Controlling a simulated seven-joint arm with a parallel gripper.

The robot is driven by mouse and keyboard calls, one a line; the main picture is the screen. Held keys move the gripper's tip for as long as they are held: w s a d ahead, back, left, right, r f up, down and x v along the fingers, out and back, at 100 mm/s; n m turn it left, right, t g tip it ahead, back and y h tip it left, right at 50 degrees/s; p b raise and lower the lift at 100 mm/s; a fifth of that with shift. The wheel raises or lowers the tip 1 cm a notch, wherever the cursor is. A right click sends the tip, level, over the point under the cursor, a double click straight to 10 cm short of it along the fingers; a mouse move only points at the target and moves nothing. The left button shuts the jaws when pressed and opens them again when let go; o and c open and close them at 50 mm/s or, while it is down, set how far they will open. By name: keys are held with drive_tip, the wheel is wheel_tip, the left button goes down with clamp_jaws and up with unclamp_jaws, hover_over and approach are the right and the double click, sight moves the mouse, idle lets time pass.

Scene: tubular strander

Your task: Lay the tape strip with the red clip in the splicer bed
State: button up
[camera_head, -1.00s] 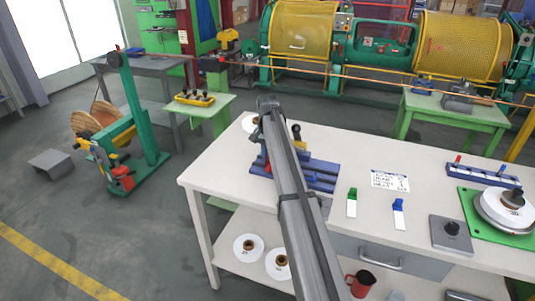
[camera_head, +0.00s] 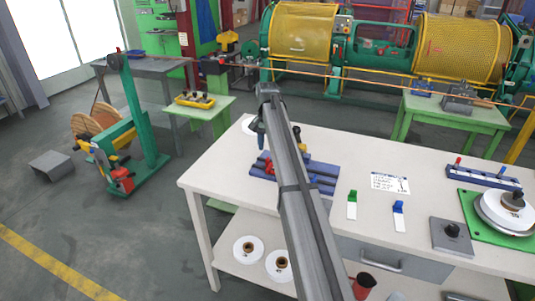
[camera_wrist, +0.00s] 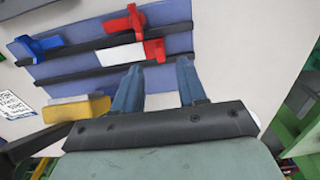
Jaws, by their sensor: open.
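The splicer bed (camera_head: 325,168) is a blue block on the white bench, partly hidden by my arm in the head view. In the wrist view the bed (camera_wrist: 85,40) shows dark rails running across it. The white tape strip (camera_wrist: 122,54) lies along the bed at a rail, with its red clip (camera_wrist: 154,47) at the right end. A red clamp (camera_wrist: 124,21) is above it and a blue clamp (camera_wrist: 37,47) to the left. My gripper (camera_wrist: 160,63) is open and empty, its fingers apart, just below the strip and clip in the picture. Exact contact of strip and bed cannot be told.
A yellow block (camera_wrist: 75,109) sits at the bed's near edge. Strips with a green clip (camera_head: 352,204) and a blue clip (camera_head: 398,214) lie on the bench, near a written card (camera_head: 390,182). A rack (camera_head: 483,177) and a reel (camera_head: 505,208) stand at the right.

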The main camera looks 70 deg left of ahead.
wheel_tip(320, 180, up, 9)
drive_tip(key=shift+f, duration=0.15)
drive_tip(key=shift+w, duration=0.1)
idle(0.5)
